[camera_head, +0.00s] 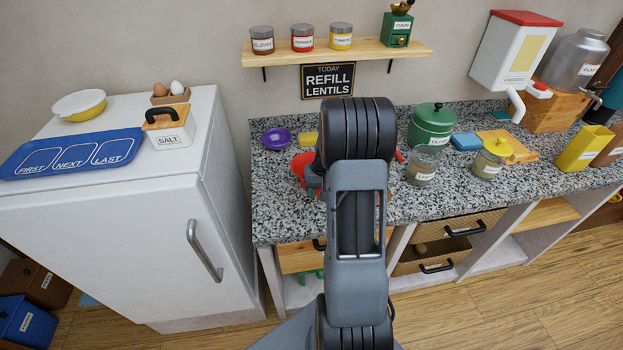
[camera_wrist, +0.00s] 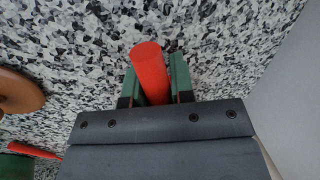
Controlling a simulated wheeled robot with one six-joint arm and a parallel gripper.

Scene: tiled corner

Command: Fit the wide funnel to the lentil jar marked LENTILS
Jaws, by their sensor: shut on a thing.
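My gripper (camera_wrist: 153,90) is shut on a red rounded piece (camera_wrist: 151,72), gripped between its green fingers over the speckled counter. In the head view a wide red shape (camera_head: 299,167) shows left of my arm, which hides most of it and my fingertips. I cannot tell for sure whether it is the wide funnel. A glass jar with a pale label (camera_head: 421,171) stands right of my arm. A yellow-lidded jar (camera_head: 490,160) stands farther right. Neither label is readable, so I cannot tell which is the lentil jar.
A purple bowl-like thing (camera_head: 276,138) lies at the counter's back left. A green lidded pot (camera_head: 432,128) stands behind the jars. A brown round thing (camera_wrist: 17,92) and a thin red piece (camera_wrist: 34,150) lie left in the wrist view. The fridge (camera_head: 130,220) bounds the counter's left.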

